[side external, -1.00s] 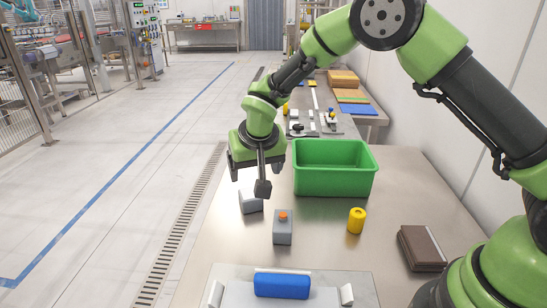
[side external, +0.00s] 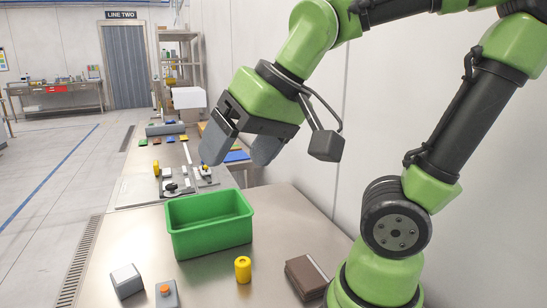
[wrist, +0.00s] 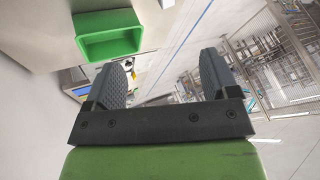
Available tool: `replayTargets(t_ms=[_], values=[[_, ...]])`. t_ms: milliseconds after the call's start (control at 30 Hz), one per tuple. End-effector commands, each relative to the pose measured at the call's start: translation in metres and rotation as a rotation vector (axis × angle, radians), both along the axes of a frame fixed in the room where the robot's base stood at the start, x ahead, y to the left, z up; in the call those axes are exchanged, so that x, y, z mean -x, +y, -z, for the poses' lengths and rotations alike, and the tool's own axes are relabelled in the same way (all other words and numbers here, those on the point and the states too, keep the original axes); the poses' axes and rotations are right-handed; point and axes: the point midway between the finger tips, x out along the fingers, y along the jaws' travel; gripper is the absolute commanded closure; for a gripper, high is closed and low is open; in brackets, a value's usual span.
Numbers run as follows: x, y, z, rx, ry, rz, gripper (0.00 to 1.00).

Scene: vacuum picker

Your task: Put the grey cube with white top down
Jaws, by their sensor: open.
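The grey cube with a white top (side external: 127,281) rests on the steel table at the front left in the side view, a little tilted in the picture. My gripper (side external: 238,145) is raised high above the table, behind and above the green bin, well apart from the cube. Its two dark grey fingers are spread with nothing between them. In the wrist view my gripper (wrist: 165,75) is also open and empty, and the cube is not seen there.
A green bin (side external: 211,244) stands on the table and looks empty; it also shows in the wrist view (wrist: 108,45). A grey block with an orange top (side external: 166,294), a yellow cylinder (side external: 243,270) and a brown book-like item (side external: 306,276) lie near the front edge.

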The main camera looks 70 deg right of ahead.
Motion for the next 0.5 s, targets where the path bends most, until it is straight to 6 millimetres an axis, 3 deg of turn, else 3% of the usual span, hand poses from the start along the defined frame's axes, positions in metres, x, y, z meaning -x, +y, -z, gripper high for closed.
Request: replayTargets(t_ms=[100, 200, 500], values=[[0.029, 0.003, 0.002, -0.027, -0.047, -0.022, 0.20], [0.042, 0.005, 0.005, -0.039, -0.065, -0.037, 0.20], [0.047, 0.006, 0.006, -0.044, -0.073, -0.046, 0.20]])
